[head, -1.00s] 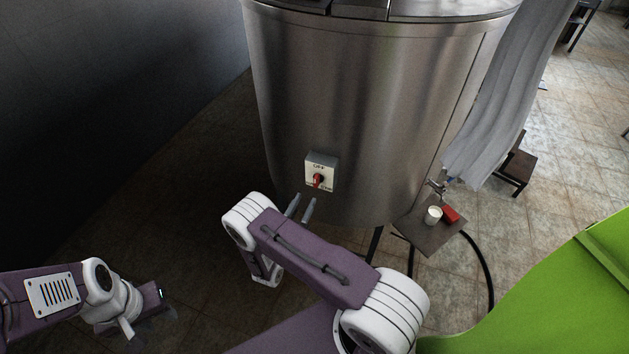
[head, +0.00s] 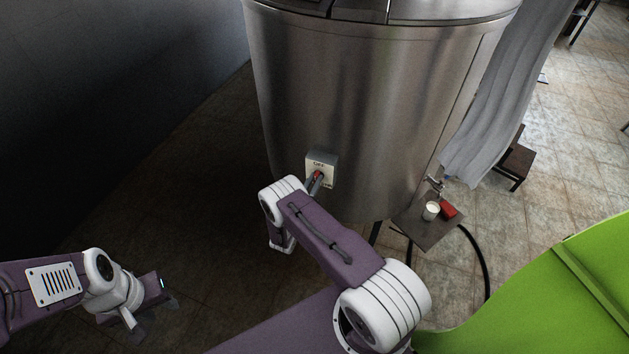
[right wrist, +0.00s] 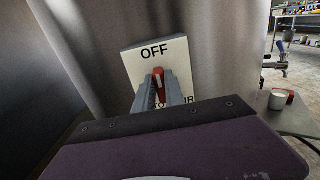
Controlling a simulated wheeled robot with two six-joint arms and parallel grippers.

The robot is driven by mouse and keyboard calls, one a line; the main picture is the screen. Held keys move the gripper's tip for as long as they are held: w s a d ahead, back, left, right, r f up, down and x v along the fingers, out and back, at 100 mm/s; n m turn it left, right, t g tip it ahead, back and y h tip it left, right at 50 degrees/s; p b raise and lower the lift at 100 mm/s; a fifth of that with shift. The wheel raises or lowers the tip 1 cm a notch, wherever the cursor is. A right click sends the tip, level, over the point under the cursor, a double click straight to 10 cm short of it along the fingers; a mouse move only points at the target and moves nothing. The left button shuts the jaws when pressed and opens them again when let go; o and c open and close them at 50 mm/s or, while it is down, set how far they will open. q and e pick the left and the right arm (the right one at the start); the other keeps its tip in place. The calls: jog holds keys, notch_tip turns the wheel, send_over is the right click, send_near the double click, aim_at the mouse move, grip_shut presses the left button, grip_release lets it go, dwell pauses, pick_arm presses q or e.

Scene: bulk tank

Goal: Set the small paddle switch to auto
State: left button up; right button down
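The small paddle switch is a red paddle (right wrist: 159,86) on a white plate (head: 328,163) fixed to the steel tank's lower front. In the right wrist view, the plate reads OFF at the top; the lower lettering is partly hidden, with "TO" and "IR" showing. My right gripper (right wrist: 160,92) is at the plate, one grey finger on each side of the paddle, and looks shut on it. In the head view the right fingers (head: 314,184) partly cover the paddle, so its exact position is hard to tell. My left gripper (head: 154,314) is open and empty, low at the left.
The steel tank (head: 370,100) fills the middle. Right of it, a small table (head: 424,232) holds a white cup (head: 431,211) and a red item (head: 448,209), with a tap above. A grey curtain (head: 490,110) hangs at the right. A dark wall stands left.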

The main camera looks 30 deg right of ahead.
jog(key=n+b, duration=0.3)
jog(key=n, duration=0.3)
jog(key=f+n+b, duration=0.1)
jog(key=n+b, duration=0.3)
jog(key=n, duration=0.2)
jog(key=w+a+n+b, duration=0.1)
jog(key=n+b, duration=0.2)
jog(key=n, duration=0.3)
jog(key=shift+f, duration=0.2)
jog(key=shift+n+b, duration=0.3)
dwell(0.4)
jog(key=c, duration=1.4)
grip_release()
